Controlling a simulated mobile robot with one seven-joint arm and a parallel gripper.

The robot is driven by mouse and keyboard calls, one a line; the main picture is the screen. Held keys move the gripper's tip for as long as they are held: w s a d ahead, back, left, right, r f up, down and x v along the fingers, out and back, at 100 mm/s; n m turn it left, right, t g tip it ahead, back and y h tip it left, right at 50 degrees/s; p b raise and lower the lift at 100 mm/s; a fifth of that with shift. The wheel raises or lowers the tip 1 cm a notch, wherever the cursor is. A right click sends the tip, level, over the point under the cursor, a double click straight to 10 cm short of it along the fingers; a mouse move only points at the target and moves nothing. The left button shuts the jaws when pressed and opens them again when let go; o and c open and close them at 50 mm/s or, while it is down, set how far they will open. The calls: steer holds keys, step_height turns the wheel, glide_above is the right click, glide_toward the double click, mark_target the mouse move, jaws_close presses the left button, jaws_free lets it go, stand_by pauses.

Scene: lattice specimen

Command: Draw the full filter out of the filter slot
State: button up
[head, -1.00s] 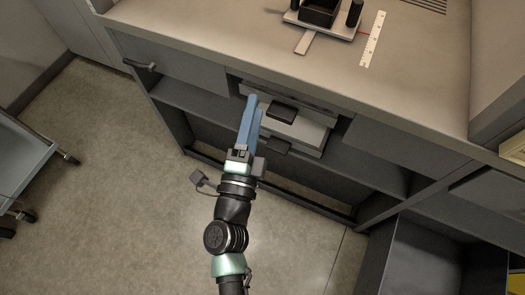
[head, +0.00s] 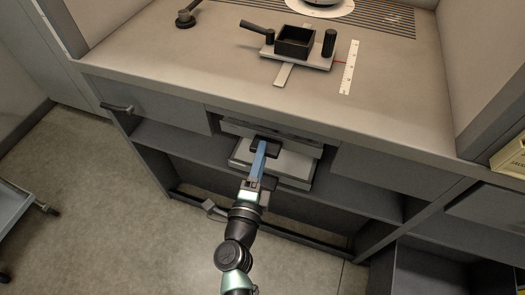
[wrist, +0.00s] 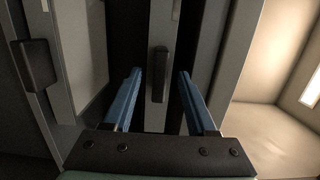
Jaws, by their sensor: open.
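The filter slot under the bench holds a grey filter front (head: 290,137) with a black bar handle (head: 266,152). My gripper (head: 262,156) is in front of this handle with its blue fingers open, and they hide part of it. In the wrist view the handle (wrist: 160,75) appears upright between the two fingertips of my gripper (wrist: 158,76), with gaps on both sides. No hold on it shows. I cannot tell from the pictures whether the filter is full.
A pale tray (head: 290,166) sticks out below; its black handle (wrist: 36,66) shows at left in the wrist view. The bench top (head: 200,70) overhangs above, bearing a black box fixture (head: 294,42). A closed drawer (head: 155,103) is at left.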

steer(key=shift+w+d, duration=0.25)
steer(key=shift+w, duration=0.95)
jaws_close()
stand_by(0.5)
stand_by(0.3)
stand_by(0.4)
